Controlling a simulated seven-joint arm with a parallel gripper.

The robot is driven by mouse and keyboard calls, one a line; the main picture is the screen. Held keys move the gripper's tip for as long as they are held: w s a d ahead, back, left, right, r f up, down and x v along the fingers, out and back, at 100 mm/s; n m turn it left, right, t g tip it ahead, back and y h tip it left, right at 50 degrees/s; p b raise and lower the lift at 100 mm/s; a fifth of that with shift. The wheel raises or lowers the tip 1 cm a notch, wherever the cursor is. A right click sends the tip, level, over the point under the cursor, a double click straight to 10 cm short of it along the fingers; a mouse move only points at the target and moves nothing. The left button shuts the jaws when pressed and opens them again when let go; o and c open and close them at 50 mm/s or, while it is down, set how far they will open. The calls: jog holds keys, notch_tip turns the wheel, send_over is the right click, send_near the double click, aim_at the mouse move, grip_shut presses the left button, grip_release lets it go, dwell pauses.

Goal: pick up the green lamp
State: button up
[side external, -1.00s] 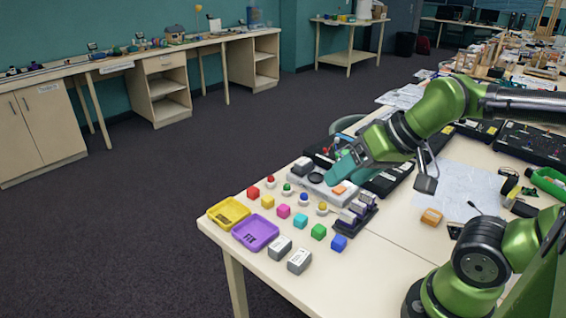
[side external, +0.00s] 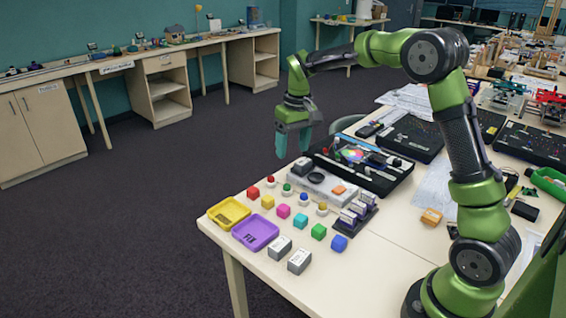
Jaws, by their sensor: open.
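The green lamp (side external: 287,188) is a small green bulb on a pale round base. It stands upright on the table in a row of lamps, between the red lamp (side external: 270,181) and the blue lamp (side external: 303,198). My gripper (side external: 293,152) points down with its teal fingers apart and nothing between them. It hangs raised near the table's far left edge, above the green lamp in the picture and clear of it. The exact gap in depth is hard to tell.
A yellow lamp (side external: 322,208) ends the lamp row. A yellow tray (side external: 229,226) and a purple tray (side external: 255,246) sit at the left corner.

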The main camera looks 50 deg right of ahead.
jog(key=w+d+f+n+g, duration=0.1)
jog(key=w+d+f, duration=0.1)
jog(key=w+d, duration=0.15)
jog(key=n, duration=0.1)
send_over(287, 185)
notch_tip(287, 185, down, 8)
jog(key=shift+d+f, duration=0.1)
jog(key=shift+f, duration=0.1)
jog(key=shift+w+f, duration=0.1)
jog(key=shift+f, duration=3.05)
jog(key=c, duration=1.1)
jog(key=shift+r, duration=0.1)
